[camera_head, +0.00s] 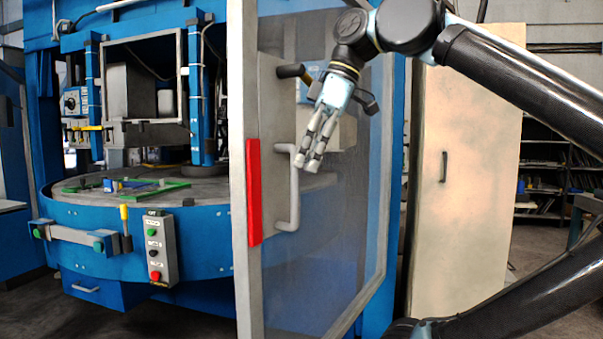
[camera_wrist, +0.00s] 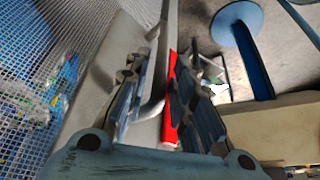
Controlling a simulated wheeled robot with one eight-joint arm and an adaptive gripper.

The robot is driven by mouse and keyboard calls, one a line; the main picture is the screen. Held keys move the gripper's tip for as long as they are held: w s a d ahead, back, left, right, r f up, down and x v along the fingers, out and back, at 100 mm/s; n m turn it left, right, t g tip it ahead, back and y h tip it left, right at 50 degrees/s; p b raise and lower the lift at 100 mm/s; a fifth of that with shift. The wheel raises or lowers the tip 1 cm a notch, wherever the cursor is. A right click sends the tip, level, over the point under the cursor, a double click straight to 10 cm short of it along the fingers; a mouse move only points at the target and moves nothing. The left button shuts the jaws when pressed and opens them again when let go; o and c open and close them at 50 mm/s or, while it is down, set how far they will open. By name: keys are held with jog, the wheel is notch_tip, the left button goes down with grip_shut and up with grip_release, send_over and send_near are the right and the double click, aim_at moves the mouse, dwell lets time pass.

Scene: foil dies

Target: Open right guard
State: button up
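The right guard (camera_head: 345,230) is a grey-framed door with a see-through mesh panel. It stands at an angle, its left edge nearer the camera, with the machine front uncovered to its left. A red strip (camera_head: 254,190) runs along that edge. A grey bar handle (camera_head: 294,200) is beside the strip; the handle also shows in the wrist view (camera_wrist: 152,108). My gripper (camera_head: 307,163) points down at the handle's upper part. In the wrist view my gripper (camera_wrist: 160,68) has its fingers apart, with handle and red strip showing between them. Contact with the handle cannot be told.
A blue machine with a round table (camera_head: 150,220) stands at the left. A button box (camera_head: 160,248) hangs on its front. A beige cabinet (camera_head: 465,180) and dark shelves (camera_head: 545,165) stand at the right. Some floor is bare at the lower left.

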jog(key=v, duration=0.7)
jog(key=shift+w+r, duration=0.1)
jog(key=shift+w, duration=0.05)
